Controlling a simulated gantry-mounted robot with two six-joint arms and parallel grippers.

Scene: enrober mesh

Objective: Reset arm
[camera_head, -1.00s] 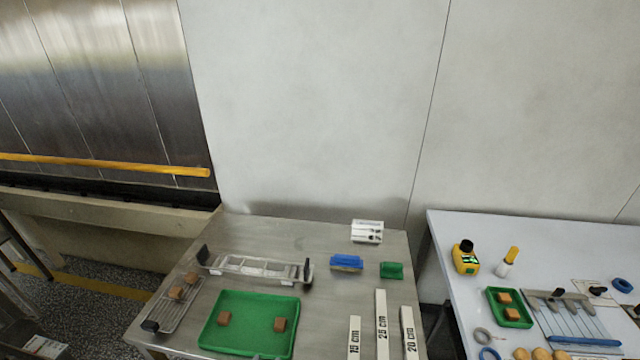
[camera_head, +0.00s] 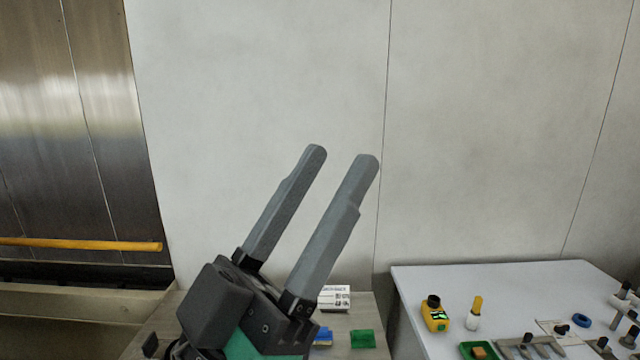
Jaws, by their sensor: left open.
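My left gripper (camera_head: 340,160) is raised in the middle of the view, its two grey fingers pointing up and slightly right. The fingers are apart with nothing between them, and the pale wall shows through the gap. My right gripper is not in view.
A white box (camera_head: 334,292), a blue block (camera_head: 322,337) and a green block (camera_head: 363,339) are on the steel table. The white table (camera_head: 540,290) at right holds a yellow device (camera_head: 434,316), a yellow-capped bottle (camera_head: 474,314) and a green tray (camera_head: 466,346).

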